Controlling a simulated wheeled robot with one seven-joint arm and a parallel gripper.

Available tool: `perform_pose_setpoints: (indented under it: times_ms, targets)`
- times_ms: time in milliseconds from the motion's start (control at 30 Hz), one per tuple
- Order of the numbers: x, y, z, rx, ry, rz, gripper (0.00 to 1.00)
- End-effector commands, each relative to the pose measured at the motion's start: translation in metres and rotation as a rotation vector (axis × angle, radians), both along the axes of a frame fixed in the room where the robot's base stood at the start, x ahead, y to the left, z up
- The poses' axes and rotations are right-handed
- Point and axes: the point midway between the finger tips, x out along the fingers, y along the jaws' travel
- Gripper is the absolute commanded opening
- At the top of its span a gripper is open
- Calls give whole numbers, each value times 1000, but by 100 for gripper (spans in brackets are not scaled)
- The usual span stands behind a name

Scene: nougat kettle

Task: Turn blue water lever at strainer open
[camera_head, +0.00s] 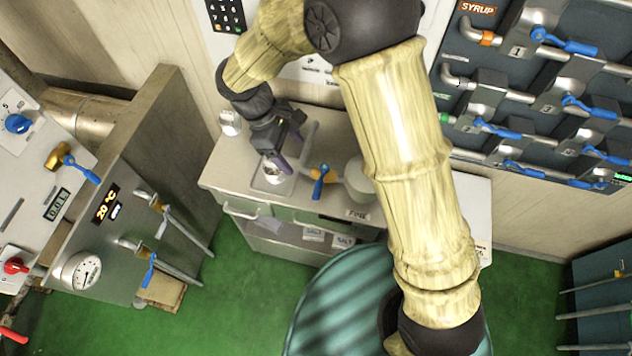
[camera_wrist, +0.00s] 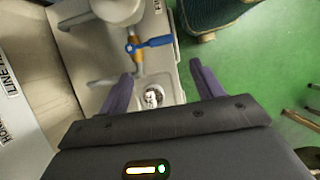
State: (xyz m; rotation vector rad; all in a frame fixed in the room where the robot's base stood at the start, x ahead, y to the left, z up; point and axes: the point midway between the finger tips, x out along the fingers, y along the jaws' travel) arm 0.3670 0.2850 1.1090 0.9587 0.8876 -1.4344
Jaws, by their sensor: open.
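The blue water lever (camera_head: 320,184) sits on a brass valve next to a grey strainer pot (camera_head: 358,180) on the counter. The lever also shows in the wrist view (camera_wrist: 152,44), pointing across the pipe to the right, beyond my fingertips. My gripper (camera_head: 284,150) is open and empty. It is above the small sink, to the left of the lever and apart from it. In the wrist view my two fingers (camera_wrist: 160,78) stand wide apart, with the sink drain and a small white-and-dark object between them. The strainer (camera_wrist: 115,8) is cut off at the top of that view.
The counter (camera_head: 225,172) stands against the wall. A syrup panel (camera_head: 545,110) with several blue levers is at the right. A steel cabinet (camera_head: 165,150) with gauges and pipes is at the left. Green floor (camera_head: 240,300) lies open in front.

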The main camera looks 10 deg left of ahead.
Motion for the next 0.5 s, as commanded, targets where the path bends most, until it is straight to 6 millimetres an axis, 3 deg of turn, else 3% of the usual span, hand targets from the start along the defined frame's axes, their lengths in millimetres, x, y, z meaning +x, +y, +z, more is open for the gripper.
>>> perform_pose_setpoints:
  times_ms: [500]
  targets:
    - [-4,-36,-83,-4,5,-1,66]
